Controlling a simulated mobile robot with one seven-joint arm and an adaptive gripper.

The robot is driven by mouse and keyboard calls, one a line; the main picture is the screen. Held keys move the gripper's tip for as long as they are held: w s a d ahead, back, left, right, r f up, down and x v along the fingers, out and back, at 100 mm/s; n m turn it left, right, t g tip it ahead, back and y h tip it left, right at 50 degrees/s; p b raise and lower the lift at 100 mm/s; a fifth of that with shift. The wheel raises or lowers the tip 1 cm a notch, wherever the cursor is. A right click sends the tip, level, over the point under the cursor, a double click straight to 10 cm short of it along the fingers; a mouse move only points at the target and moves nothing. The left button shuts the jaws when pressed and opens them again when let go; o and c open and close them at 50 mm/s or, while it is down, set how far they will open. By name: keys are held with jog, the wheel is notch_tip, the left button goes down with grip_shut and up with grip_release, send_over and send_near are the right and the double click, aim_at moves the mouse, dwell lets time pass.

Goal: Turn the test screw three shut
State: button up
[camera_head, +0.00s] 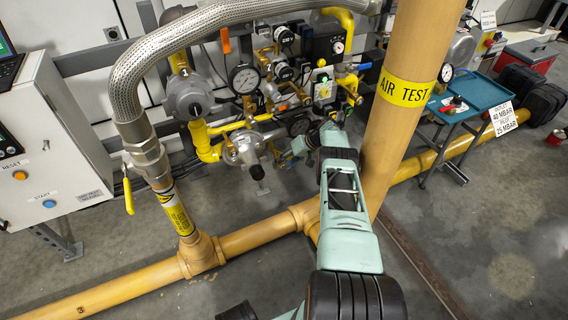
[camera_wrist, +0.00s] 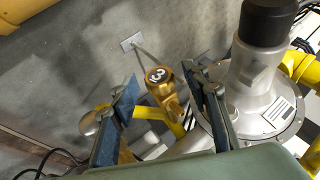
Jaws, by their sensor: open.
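My gripper (camera_wrist: 160,80) is open, with one blue-padded finger on each side of the screw. Both fingers look apart from it, and nothing is held. In the head view my gripper (camera_head: 287,157) is small, beside the silver regulator (camera_head: 243,149). I cannot make out the screw clearly there.
A silver regulator body with a black cap (camera_wrist: 268,22) stands close to the right finger. Yellow pipes (camera_wrist: 300,66) lie beyond it. Gauges (camera_head: 244,78) and valves crowd the panel above. The thick AIR TEST pipe (camera_head: 398,110) stands right of my arm.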

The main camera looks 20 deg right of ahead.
jog(key=shift+w+a+h, duration=0.15)
jog(key=shift+w+h, duration=0.1)
jog(key=shift+h, duration=0.05)
jog(key=shift+s+a+h, duration=0.1)
jog(key=shift+s+h, duration=0.05)
jog(key=shift+h, duration=0.35)
